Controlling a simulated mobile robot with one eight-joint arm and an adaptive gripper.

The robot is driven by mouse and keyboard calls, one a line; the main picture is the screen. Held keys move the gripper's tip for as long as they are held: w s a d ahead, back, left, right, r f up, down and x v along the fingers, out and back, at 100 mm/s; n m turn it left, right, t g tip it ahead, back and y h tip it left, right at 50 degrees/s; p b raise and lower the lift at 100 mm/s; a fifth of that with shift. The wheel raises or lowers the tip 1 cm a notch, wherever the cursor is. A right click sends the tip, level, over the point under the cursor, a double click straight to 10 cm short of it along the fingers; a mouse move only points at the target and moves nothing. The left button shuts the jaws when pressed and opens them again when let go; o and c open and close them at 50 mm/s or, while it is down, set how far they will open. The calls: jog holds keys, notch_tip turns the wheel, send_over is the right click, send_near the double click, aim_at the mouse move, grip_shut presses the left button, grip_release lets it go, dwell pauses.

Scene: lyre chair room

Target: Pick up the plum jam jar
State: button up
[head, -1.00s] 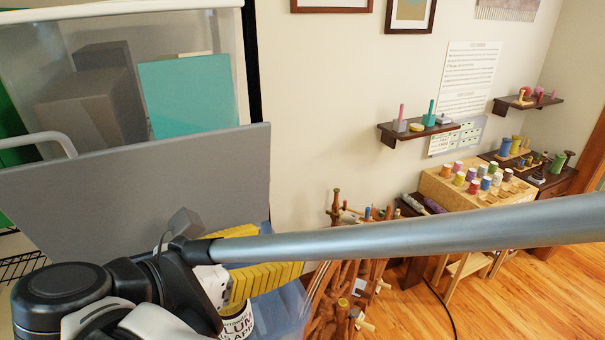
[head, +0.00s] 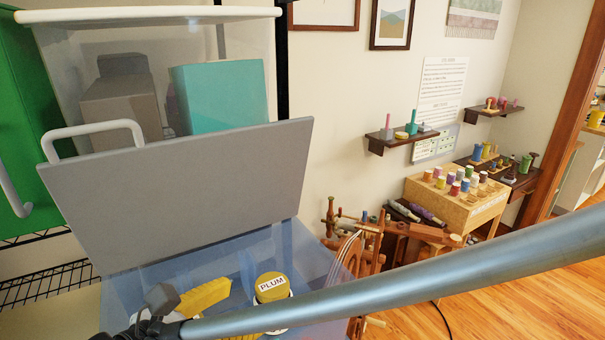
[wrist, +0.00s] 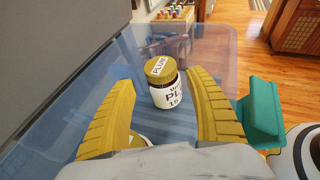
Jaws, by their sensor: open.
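The plum jam jar (wrist: 165,90) has a yellow lid marked PLUM and a white label. It stands upright in a clear blue bin (wrist: 60,125), and its lid also shows in the head view (head: 271,285). My gripper (wrist: 158,85) is open, with its yellow ribbed fingers on the left and right of the jar in the wrist view. The jar appears between the fingers, toward their tips, with a visible gap on each side. Part of another yellow lid (wrist: 136,141) shows low between the fingers. In the head view my arm hides part of the bin.
A grey panel (head: 180,195) stands tilted at the back of the bin. A teal object (wrist: 258,118) is right of the right finger. A translucent bin (head: 70,60) with boxes is behind the panel. Wooden floor is open to the right.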

aim_at(267, 289)
jog(key=shift+x, duration=0.8)
jog(key=b+x, duration=0.1)
jog(key=x, duration=0.5)
jog(key=shift+d+b, duration=0.1)
jog(key=shift+b, duration=0.3)
jog(key=c, duration=1.2)
